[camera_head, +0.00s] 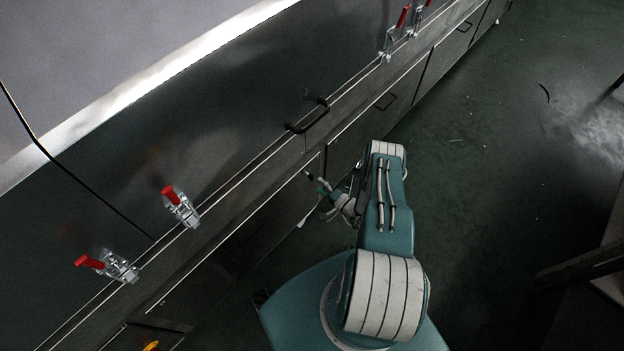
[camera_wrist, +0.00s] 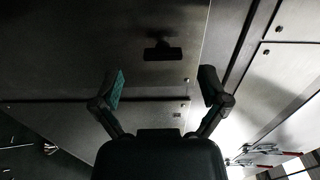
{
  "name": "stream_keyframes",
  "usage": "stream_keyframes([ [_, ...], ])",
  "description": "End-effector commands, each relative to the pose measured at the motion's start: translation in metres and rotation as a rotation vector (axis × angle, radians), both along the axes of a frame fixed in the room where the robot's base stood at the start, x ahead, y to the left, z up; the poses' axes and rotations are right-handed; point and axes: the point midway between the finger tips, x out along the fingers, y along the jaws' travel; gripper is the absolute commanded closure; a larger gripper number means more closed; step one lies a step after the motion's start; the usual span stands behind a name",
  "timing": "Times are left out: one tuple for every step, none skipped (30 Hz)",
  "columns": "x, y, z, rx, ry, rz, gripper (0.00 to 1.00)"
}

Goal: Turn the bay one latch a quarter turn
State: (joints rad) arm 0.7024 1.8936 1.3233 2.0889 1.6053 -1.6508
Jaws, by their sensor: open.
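In the wrist view, a dark latch with a T-shaped handle (camera_wrist: 163,52) stands out from a grey metal panel (camera_wrist: 75,55). Its crossbar lies level in the picture. I see no label that tells which bay it belongs to. My gripper (camera_wrist: 163,86) is open, with its two fingers spread wide and nothing between them. The latch is beyond the fingertips, about centred between them, and apart from them. In the head view, my gripper (camera_head: 318,184) is small and beside the dryer's lower side panels. I cannot make out the latch there.
Red-handled toggle clamps (camera_head: 180,205) stand along the dryer's ledge, with more at the far end (camera_head: 390,43). A black bar handle (camera_head: 311,118) sticks out above my gripper. Dark green floor (camera_head: 490,190) is open to the right.

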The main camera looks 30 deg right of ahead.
Motion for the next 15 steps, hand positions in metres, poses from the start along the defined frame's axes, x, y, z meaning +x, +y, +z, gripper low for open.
stream_keyframes([
  [-0.011,-0.005,0.0,0.003,0.001,-0.005,0.06],
  [-0.017,-0.007,0.0,0.004,0.001,-0.006,0.06],
  [-0.024,-0.01,0.0,0.002,0.001,-0.006,0.06],
  [-0.029,-0.012,0.0,0.002,0.002,-0.005,0.06],
  [-0.035,-0.014,-0.001,0.002,0.002,-0.005,0.06],
  [-0.041,-0.015,-0.001,0.002,0.002,-0.004,0.06],
  [-0.046,-0.017,-0.001,0.002,0.002,-0.005,0.06],
  [-0.05,-0.019,-0.001,0.002,0.002,-0.003,0.06],
  [-0.055,-0.021,-0.001,0.002,0.002,-0.004,0.06],
  [-0.058,-0.021,-0.001,0.001,0.003,-0.003,0.06],
  [-0.061,-0.022,-0.001,0.001,0.003,-0.001,0.06],
  [-0.064,-0.023,-0.001,0.001,0.003,-0.002,0.06],
  [-0.066,-0.023,-0.001,0.001,0.003,-0.001,0.06],
  [-0.067,-0.024,-0.001,0.002,0.002,0.0,0.06],
  [-0.068,-0.024,-0.001,0.002,0.002,0.001,0.06],
])
